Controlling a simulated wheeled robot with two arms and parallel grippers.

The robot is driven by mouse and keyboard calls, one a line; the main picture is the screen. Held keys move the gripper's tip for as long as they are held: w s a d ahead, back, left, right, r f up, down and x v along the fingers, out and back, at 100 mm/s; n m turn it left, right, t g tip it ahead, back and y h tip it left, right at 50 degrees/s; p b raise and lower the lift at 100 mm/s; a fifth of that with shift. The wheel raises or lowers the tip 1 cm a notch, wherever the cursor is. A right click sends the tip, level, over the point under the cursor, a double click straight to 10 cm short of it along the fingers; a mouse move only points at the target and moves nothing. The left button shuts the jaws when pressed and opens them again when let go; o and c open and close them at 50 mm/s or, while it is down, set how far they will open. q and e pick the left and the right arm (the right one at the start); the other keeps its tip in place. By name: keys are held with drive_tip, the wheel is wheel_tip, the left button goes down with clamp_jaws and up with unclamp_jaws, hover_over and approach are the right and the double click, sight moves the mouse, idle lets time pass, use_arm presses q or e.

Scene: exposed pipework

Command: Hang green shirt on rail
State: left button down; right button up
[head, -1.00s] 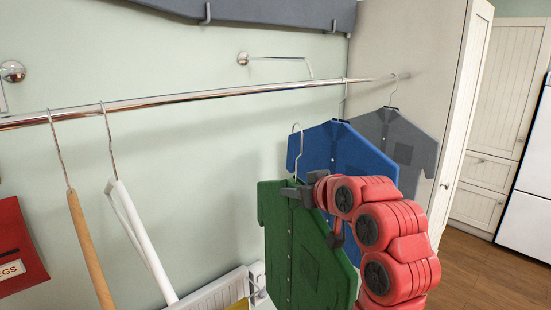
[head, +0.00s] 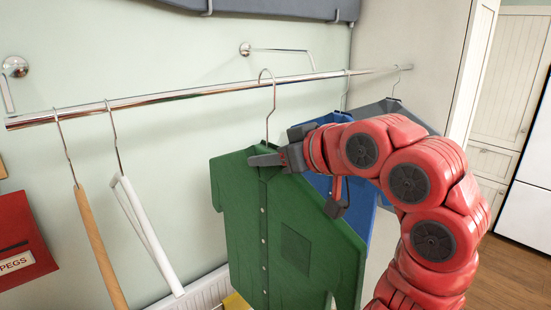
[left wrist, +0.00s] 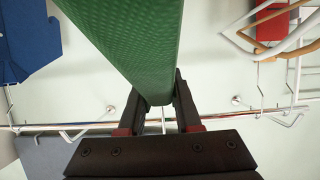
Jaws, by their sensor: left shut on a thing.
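The green shirt (head: 290,235) hangs upright on its hanger in front of the rail (head: 190,96). My left gripper (head: 270,158) is shut on the shirt's top edge by the collar. In the left wrist view the green shirt (left wrist: 125,40) runs between the two dark fingers. The hanger's metal hook (head: 266,76) rises to rail height, its curved top showing just above the rail. I cannot tell whether the hook is over the rail or only in front of it. The rail also shows in the left wrist view (left wrist: 75,124). My right gripper is not in view.
A blue shirt (head: 322,190) and a grey shirt (head: 385,112) hang at the rail's right end. A wooden hanger (head: 98,240) and a white hanger (head: 150,235) hang at its left. The rail between is clear. A red peg bag (head: 20,240) is on the wall.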

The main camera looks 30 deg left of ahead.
use_arm(q)
drive_tip(key=shift+w+a+r+p, duration=0.1)
drive_tip(key=shift+w+a+p, duration=0.35)
drive_tip(key=shift+a, duration=0.6)
drive_tip(key=shift+w+a+f+p, duration=0.1)
drive_tip(key=shift+w+a+p, duration=0.3)
drive_tip(key=shift+a, duration=0.7)
drive_tip(key=shift+w+a+r+p, duration=0.1)
drive_tip(key=shift+w+a+p, duration=0.3)
drive_tip(key=shift+a, duration=0.65)
drive_tip(key=shift+w+a+p, duration=0.3)
drive_tip(key=shift+a+p, duration=0.05)
drive_tip(key=shift+a, duration=0.35)
drive_tip(key=shift+w+a+p, duration=0.3)
drive_tip(key=shift+a, duration=0.35)
drive_tip(key=shift+w+a+p, duration=0.25)
drive_tip(key=shift+a+p, duration=0.15)
drive_tip(key=shift+a, duration=0.2)
drive_tip(key=shift+w+a+p, duration=0.25)
drive_tip(key=shift+a+p, duration=0.2)
drive_tip(key=shift+a, duration=0.15)
drive_tip(key=shift+w+a+p, duration=0.25)
drive_tip(key=shift+a+p, duration=0.15)
drive_tip(key=shift+a, duration=0.2)
drive_tip(key=shift+f+b, duration=1.2)
drive_tip(key=shift+f, duration=0.35)
drive_tip(key=shift+d, duration=0.1)
